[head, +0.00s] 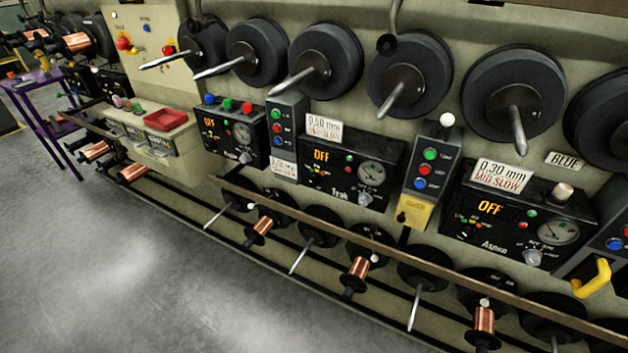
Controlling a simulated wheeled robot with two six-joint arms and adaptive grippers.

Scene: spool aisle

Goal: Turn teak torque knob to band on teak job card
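The Teak control box (338,176) is black and stands in the middle of the machine row, its display reading OFF. Its torque knob (366,199) is a small pale knob low on the right of the panel, below a round dial (371,173). Which way the knob points is too small to tell. A white job card (324,127) stands at the top left of the Teak box. It reads about 0,50 mm, with a smaller red line under it that I cannot read clearly. Neither of my grippers is in view.
The Aspen box (487,228), also OFF, stands to the right with a 0,30 mm MID SLOW card (500,176). Large black discs with spindles (402,89) jut out above the boxes. A long rail (392,254) and copper spools (358,270) lie below. The grey floor at left is clear.

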